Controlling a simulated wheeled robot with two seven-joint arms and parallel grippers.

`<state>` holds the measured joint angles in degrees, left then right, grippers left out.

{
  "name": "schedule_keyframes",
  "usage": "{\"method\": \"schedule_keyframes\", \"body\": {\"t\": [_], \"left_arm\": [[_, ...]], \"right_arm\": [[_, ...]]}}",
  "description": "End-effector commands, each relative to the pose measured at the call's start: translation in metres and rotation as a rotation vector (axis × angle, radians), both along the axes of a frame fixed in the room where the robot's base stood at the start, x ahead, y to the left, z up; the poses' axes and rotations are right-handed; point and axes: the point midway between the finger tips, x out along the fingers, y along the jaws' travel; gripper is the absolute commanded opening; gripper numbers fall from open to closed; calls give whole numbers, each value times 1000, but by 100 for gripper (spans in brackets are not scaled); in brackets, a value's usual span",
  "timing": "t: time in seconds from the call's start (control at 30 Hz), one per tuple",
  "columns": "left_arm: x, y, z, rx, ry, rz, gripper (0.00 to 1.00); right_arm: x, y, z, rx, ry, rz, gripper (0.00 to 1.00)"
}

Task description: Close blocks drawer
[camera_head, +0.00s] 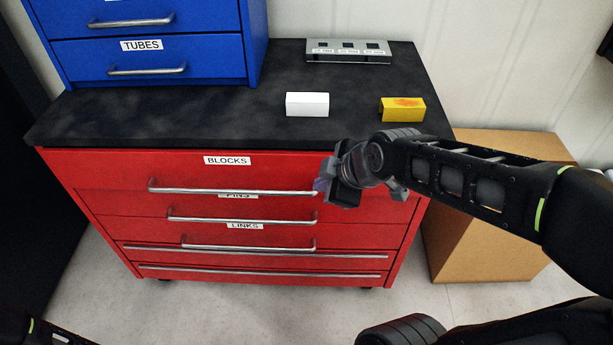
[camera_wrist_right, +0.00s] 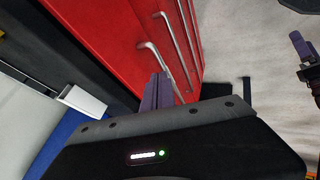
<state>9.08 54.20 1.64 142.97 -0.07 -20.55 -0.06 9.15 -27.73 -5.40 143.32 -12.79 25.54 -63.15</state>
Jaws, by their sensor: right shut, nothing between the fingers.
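The red cabinet has a top drawer labelled BLOCKS (camera_head: 120,170) with a long silver handle (camera_head: 230,191). Its front looks flush or nearly flush with the cabinet; I cannot tell if a small gap remains. My right gripper (camera_head: 323,184) is shut and empty at the right end of that handle, partly covering the right side of the drawer front. In the right wrist view, the shut fingers (camera_wrist_right: 158,92) point at the red front (camera_wrist_right: 110,40), close beside a handle (camera_wrist_right: 160,62); contact is unclear.
The black top (camera_head: 190,120) holds a white block (camera_head: 307,104), a yellow block (camera_head: 402,109), a grey slotted holder (camera_head: 348,57) and a blue TUBES cabinet (camera_head: 215,62). Drawers labelled PINS and LINKS (camera_head: 120,232) lie below. A cardboard box (camera_head: 500,235) stands at right.

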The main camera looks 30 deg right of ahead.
Motion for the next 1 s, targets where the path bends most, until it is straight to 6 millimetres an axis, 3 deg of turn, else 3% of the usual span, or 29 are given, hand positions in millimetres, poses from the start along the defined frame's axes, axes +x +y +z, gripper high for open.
{"method": "schedule_keyframes", "body": {"t": [0.53,0.73,1.0], "left_arm": [[0,0,-12,0,1,0,87],[0,0,-11,0,0,0,87],[0,0,-11,0,0,0,87]], "right_arm": [[55,6,-78,1,6,0,0],[81,-9,-76,0,-1,-1,0],[90,-15,-75,0,-1,0,0]]}}
